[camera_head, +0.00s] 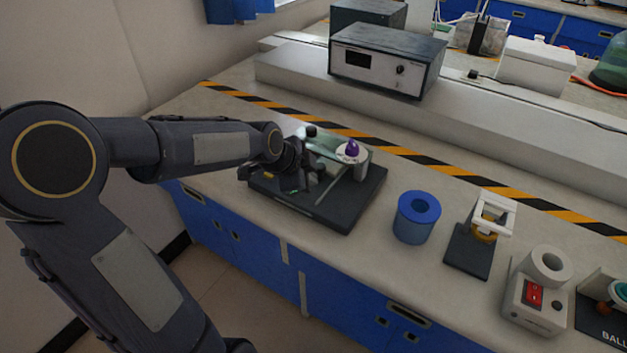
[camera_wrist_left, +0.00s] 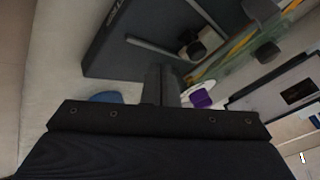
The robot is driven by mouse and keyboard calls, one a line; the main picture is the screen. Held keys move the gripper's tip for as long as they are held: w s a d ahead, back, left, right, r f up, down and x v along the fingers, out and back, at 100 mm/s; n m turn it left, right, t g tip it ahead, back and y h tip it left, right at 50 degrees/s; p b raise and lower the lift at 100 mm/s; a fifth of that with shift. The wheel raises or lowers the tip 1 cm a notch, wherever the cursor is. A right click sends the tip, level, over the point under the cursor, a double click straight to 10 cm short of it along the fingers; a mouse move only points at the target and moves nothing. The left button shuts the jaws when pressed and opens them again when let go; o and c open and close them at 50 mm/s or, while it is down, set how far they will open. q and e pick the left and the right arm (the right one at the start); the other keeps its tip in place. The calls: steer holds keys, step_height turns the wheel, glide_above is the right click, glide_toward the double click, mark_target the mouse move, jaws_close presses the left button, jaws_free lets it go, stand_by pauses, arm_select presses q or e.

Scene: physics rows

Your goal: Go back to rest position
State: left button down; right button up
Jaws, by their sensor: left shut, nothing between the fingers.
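My left arm comes in from the left in the head view. Its gripper (camera_head: 312,168) is over the dark base plate (camera_head: 335,218) of a small bench device. In the left wrist view its fingers (camera_wrist_left: 161,86) are together with nothing between them. The device has a clear greenish panel (camera_head: 322,145) and a white round part with a purple knob (camera_head: 352,149). The purple knob also shows in the left wrist view (camera_wrist_left: 202,98). The gripper hides part of the device, and I cannot tell whether it touches it. My right gripper is not in view.
A blue cylinder (camera_head: 417,217), a black-based stand (camera_head: 470,252) and a white unit with a red switch (camera_head: 536,293) stand to the right on the bench. A grey instrument box (camera_head: 386,60) is on the shelf behind. Bare bench lies behind the device, along the striped tape.

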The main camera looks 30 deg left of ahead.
arm_select(q)
steer(key=v, duration=0.7)
steer(key=shift+s, duration=0.2)
steer(key=s+d+r+n+p, duration=0.1)
steer(key=s+d+n+p, duration=0.1)
steer(key=s+d+n, duration=0.2)
steer(key=s+d+n+g+h+p, duration=0.1)
steer(key=s+d+n+p, duration=0.2)
steer(key=s+n, duration=0.7)
steer(key=s+d, duration=0.1)
steer(key=s, duration=0.5)
steer(key=shift+s+d+r+h, duration=0.2)
steer(key=shift+r+h, duration=0.1)
steer(key=shift+r, duration=0.1)
